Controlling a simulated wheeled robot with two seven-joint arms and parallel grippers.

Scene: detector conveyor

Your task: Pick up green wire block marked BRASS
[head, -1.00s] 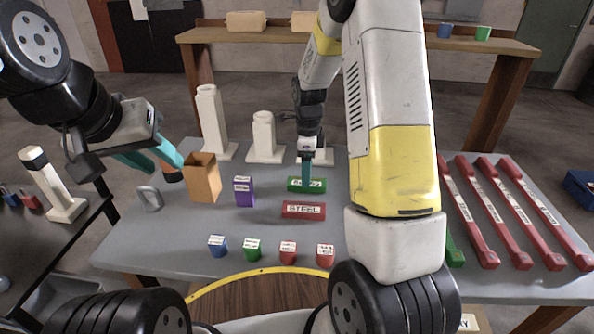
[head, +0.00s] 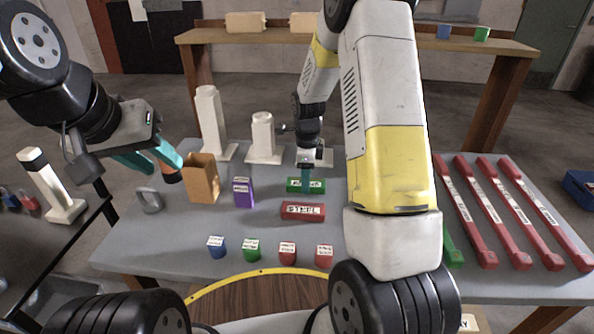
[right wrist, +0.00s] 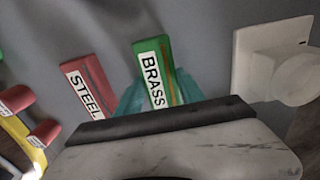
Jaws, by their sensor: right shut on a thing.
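The green wire block marked BRASS (head: 294,185) lies on the grey table, behind the red block marked STEEL (head: 303,211). In the right wrist view the BRASS label on the green block (right wrist: 153,72) is readable, and the STEEL block (right wrist: 84,88) lies beside it. My right gripper (head: 306,178) points down at the green block, its teal fingers (right wrist: 155,95) shut on the block's two sides. I cannot tell whether the block is clear of the table. My left gripper (head: 152,161) hangs at the left, its two teal fingers apart and empty, near the brown open box (head: 203,180).
A purple block (head: 243,192) stands left of the wire blocks. Small blue, green and red blocks line the front edge. Long red bars (head: 505,212) lie at the right. A grey padlock-like piece (head: 150,200) sits at left.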

